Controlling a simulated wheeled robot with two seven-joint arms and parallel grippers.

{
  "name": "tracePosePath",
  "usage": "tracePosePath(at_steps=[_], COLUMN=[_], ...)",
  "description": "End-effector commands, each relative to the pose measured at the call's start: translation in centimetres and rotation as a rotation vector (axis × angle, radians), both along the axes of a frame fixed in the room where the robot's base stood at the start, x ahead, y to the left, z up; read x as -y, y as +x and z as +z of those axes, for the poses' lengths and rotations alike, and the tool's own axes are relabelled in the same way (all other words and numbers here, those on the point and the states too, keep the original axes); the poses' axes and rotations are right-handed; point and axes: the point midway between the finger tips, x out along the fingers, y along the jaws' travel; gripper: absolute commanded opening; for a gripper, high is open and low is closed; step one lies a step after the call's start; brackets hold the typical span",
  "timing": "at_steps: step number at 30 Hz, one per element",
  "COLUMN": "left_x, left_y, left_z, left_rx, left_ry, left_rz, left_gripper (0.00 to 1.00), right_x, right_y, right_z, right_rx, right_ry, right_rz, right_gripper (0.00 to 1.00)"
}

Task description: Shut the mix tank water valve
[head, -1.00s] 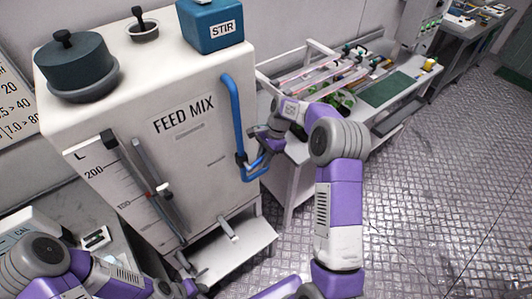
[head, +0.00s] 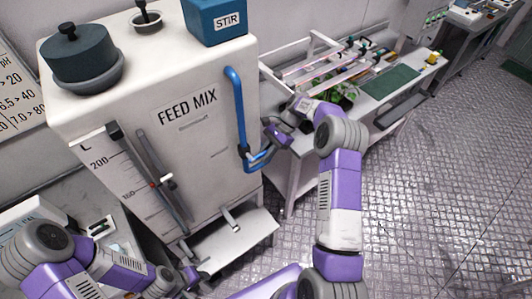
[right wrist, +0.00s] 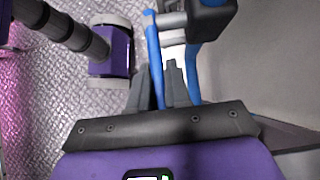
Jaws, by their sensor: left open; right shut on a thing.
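The mix tank (head: 215,175) is a white box marked FEED MIX. A blue water pipe (head: 238,105) runs down its right side to a dark valve fitting (head: 243,152); blue bars show below it. My right gripper (head: 268,150) is at this valve, beside the tank. In the right wrist view its two grey fingers (right wrist: 160,75) are close together around a thin blue bar (right wrist: 154,45), seemingly the valve handle. A dark block (right wrist: 210,20) is just beyond; the exact grip is partly hidden. My left gripper (head: 193,278) is open and empty, low in front of the tank.
A level gauge (head: 140,180) is on the tank front, and a shelf (head: 235,240) juts out below. A white bench (head: 385,95) with plants and tubes stands behind my right arm. A lidded dark pot (head: 80,60) tops the tank. The metal floor at right is clear.

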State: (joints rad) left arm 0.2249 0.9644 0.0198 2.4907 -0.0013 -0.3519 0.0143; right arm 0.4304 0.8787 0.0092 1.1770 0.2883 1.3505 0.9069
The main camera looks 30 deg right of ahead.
Motion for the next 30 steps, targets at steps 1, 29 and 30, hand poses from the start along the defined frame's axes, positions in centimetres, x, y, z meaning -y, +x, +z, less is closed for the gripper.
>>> tracePosePath(at_steps=[1, 29, 30], left_x=[0.0, 0.0, 0.0], left_y=[0.0, 0.0, 0.0], left_z=[0.0, -0.4, -0.4], left_rx=[0.0, 0.0, 0.0], left_ry=[0.0, 0.0, 0.0], left_rz=[0.0, 0.0, 0.0], left_gripper=[0.43, 0.43, 0.43], right_x=[0.0, 4.1, 4.4], right_y=[0.0, 0.7, 0.8], right_z=[0.1, 4.7, 5.0], right_rx=[0.001, 0.002, 0.002], right_ry=[0.002, 0.0, 0.0], right_rz=[-0.001, -0.002, -0.003], right_gripper=[0.0, 0.38, 0.38])
